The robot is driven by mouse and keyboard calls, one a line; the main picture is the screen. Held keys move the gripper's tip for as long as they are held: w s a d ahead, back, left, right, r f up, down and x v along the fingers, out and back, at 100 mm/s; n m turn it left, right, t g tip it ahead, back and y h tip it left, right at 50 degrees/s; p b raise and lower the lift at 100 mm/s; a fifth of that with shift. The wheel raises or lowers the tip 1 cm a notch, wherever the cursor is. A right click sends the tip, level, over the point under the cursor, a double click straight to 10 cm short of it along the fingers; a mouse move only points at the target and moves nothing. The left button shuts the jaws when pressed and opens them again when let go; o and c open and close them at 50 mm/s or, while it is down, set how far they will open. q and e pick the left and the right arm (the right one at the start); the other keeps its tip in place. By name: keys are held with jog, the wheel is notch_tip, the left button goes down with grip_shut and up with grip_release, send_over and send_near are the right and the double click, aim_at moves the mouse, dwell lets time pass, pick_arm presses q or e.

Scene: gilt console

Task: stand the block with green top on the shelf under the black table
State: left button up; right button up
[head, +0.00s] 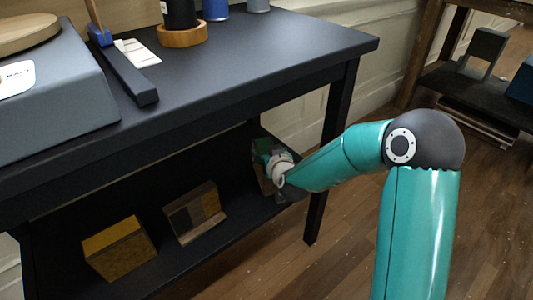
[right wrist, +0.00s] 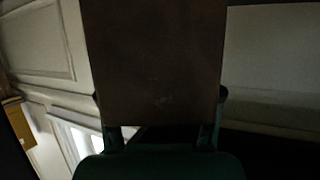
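The black table (head: 270,55) has a dark shelf (head: 238,208) under its top. The block with green top (head: 261,146) is over the shelf's right end, upright and partly hidden by my right gripper (head: 272,166). Whether its base touches the shelf I cannot tell. In the right wrist view, the block's plain brown face (right wrist: 155,65) fills the middle. The fingers of my right gripper (right wrist: 160,112) lie close along both its sides, shut on it. My left gripper is not in view.
A yellow block (head: 118,248) and a brown and dark block (head: 195,212) stand on the shelf further left. A grey box (head: 55,100) and several cups are on the tabletop.

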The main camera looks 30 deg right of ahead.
jog(key=o, duration=0.3)
jog(key=shift+o, duration=0.2)
jog(key=shift+r, duration=0.2)
jog(key=p+v, duration=0.3)
jog(key=v, duration=0.9)
jog(key=shift+f, duration=0.1)
